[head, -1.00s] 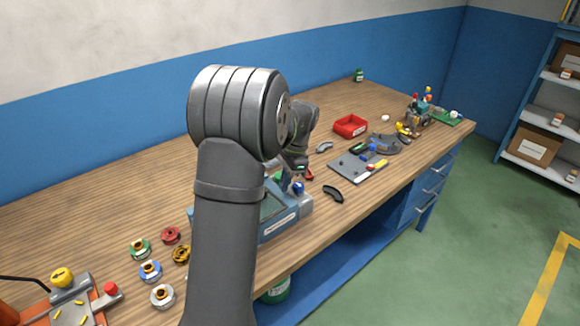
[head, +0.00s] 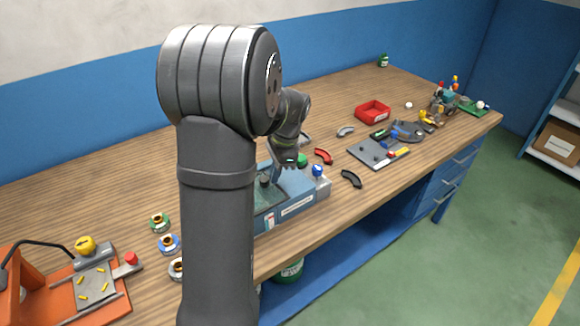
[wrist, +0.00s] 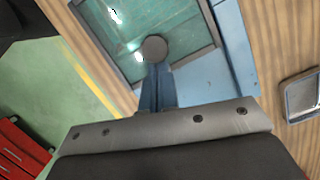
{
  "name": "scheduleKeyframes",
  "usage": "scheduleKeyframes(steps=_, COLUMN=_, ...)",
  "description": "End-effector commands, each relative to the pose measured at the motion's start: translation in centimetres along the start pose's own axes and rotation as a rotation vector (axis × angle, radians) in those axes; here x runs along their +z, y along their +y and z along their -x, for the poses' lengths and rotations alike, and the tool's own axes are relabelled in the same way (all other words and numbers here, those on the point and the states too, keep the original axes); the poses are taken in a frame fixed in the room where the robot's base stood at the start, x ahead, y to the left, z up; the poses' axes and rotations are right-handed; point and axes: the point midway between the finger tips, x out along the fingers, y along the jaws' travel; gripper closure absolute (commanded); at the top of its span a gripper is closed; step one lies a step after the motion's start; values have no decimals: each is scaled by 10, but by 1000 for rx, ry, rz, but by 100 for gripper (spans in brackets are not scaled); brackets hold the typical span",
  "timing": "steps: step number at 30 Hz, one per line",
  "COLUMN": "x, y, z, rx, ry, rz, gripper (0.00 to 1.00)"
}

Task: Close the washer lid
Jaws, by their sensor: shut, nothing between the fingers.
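The washer is a blue box (head: 297,205) on the bench, partly hidden behind my arm in the head view. Its lid has a teal glass pane (wrist: 112,35) in a dark frame with a round dark knob (wrist: 153,48). In the head view the knob (head: 264,181) stands up from the pane. The lid looks nearly flat; I cannot tell whether it is fully down. My gripper (wrist: 157,82) is shut and empty, its fingertips close to the knob in the wrist view; contact is unclear. In the head view it is over the washer, its tips hard to make out.
A blue knob (head: 317,170) and green button sit at the washer's right end. A red curved part (head: 323,156) and a black one (head: 351,179) lie close by. Spools (head: 168,243) and an orange fixture (head: 100,290) are on the left; a grey tray (head: 378,153) is on the right.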

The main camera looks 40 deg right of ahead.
Motion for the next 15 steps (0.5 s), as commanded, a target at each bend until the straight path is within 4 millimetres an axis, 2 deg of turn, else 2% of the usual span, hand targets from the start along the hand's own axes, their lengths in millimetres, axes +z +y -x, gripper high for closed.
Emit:
scheduleKeyframes(steps=1, x=14, y=4, z=-2, rx=0, ry=0, rz=5, gripper=100)
scheduleKeyframes(steps=3, x=28, y=8, z=-6, rx=0, ry=-1, rz=3, gripper=100)
scheduleKeyframes(steps=6, x=40, y=11, z=-10, rx=0, ry=-1, rz=2, gripper=100)
scheduleKeyframes(steps=15, x=47, y=13, z=-12, rx=1, ry=-4, rz=0, gripper=100)
